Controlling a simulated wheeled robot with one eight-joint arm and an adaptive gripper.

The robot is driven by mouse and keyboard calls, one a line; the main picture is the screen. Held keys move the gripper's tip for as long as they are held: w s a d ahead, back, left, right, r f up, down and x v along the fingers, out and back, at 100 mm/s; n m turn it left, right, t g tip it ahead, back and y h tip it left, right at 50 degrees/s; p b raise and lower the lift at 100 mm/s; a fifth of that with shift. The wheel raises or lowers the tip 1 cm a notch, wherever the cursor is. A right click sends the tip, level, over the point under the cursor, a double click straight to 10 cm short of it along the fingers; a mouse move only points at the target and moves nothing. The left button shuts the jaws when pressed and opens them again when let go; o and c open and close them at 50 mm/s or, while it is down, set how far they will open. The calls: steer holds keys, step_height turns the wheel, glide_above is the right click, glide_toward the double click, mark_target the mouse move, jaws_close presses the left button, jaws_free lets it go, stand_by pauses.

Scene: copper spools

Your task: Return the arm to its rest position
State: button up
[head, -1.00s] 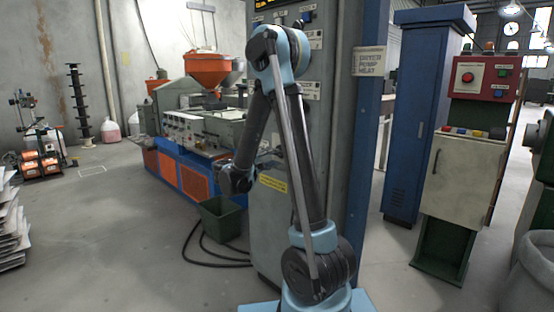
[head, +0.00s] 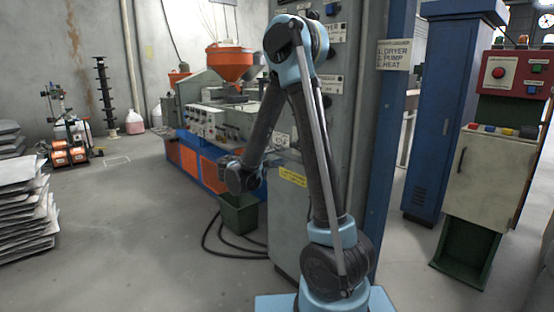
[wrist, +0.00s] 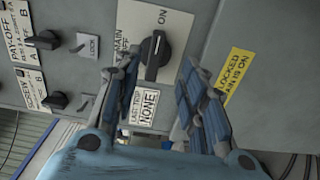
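My arm (head: 318,150) stands bent in the head view, its upper link raised and its forearm angled down to the left, with the wrist (head: 245,175) in front of the grey cabinet's left side. My gripper's fingers are not clear there. In the wrist view my gripper (wrist: 165,90) is open, with two blue-padded fingers spread apart and nothing between them. A black rotary knob (wrist: 154,56) marked MAIN, OFF and ON shows beyond the fingertips on the grey panel. Its handle lies roughly towards the ON mark. I cannot tell if a finger touches the panel.
The grey cabinet (head: 292,222) stands close behind my arm. A green bin (head: 238,215) and black cables (head: 225,248) lie by its foot. A blue cabinet (head: 437,120) and a red control box (head: 515,75) stand right. Stacked sheets (head: 22,225) lie left. The left-middle floor is open.

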steer(key=s+d+f+m+g+y, duration=0.1)
steer(key=s+d+f+g+y, duration=0.15)
steer(key=s+d, duration=0.45)
steer(key=s+d+f+m+g+y, duration=0.2)
steer(key=s+d+g+y, duration=0.15)
steer(key=s+d, duration=0.4)
steer(key=s+a+f+m+g+y, duration=0.1)
steer(key=s+a+f+m+y, duration=0.1)
steer(key=s, duration=0.8)
steer(key=s+a+f+m+g+y, duration=0.1)
steer(key=s+a+f+y, duration=0.3)
steer(key=s, duration=0.6)
step_height(320, 180, down, 3)
steer(key=y, duration=0.2)
steer(key=shift+s+f+m+y, duration=0.15)
steer(key=shift+m+y, duration=0.15)
steer(key=shift+m, duration=0.1)
